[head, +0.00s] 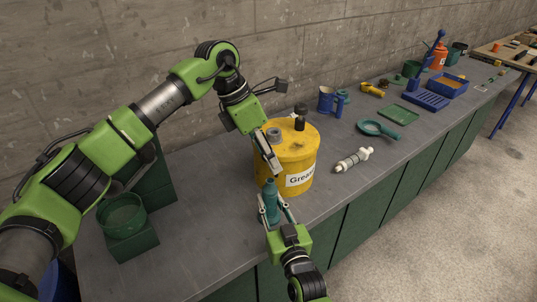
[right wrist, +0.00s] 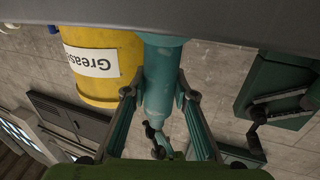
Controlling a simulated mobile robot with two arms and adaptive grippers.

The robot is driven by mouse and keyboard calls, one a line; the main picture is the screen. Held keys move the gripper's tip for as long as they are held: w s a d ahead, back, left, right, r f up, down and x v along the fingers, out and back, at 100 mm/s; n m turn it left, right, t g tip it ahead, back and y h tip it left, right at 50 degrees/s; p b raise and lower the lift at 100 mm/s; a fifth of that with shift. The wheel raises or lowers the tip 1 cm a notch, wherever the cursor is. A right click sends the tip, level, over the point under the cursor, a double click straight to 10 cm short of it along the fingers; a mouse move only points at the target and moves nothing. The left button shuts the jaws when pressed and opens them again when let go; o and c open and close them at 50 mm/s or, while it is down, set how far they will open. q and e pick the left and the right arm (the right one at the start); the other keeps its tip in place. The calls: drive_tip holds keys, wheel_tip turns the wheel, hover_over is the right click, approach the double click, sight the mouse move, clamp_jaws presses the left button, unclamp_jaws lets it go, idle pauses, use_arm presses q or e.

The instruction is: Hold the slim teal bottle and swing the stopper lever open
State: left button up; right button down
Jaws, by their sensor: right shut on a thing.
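The slim teal bottle (head: 270,197) stands upright at the front of the bench. My right gripper (head: 271,210) is shut on it, with one finger on each side. In the right wrist view the bottle (right wrist: 164,85) appears upside down between the fingers (right wrist: 160,100). The dark stopper lever (right wrist: 154,138) shows at its top end there; I cannot tell how far it is swung. My left gripper (head: 272,162) points down just above the bottle top, in front of the yellow drum. Its fingers overlap in view, so its opening is unclear.
The yellow grease drum (head: 298,150) stands close behind the bottle. A green bowl (head: 122,214) sits on a green block at the left. A white-grey cylinder part (head: 352,160), a teal pan (head: 378,130) and a blue mug (head: 326,99) lie to the right. The bench front is clear.

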use_arm(q)
drive_tip(key=shift+r, duration=0.1)
use_arm(e)
drive_tip(key=shift+f, duration=0.1)
use_arm(q)
drive_tip(key=v, duration=1.2)
use_arm(e)
drive_tip(key=c, duration=1.6)
unclamp_jaws()
drive_tip(key=shift+d, duration=0.1)
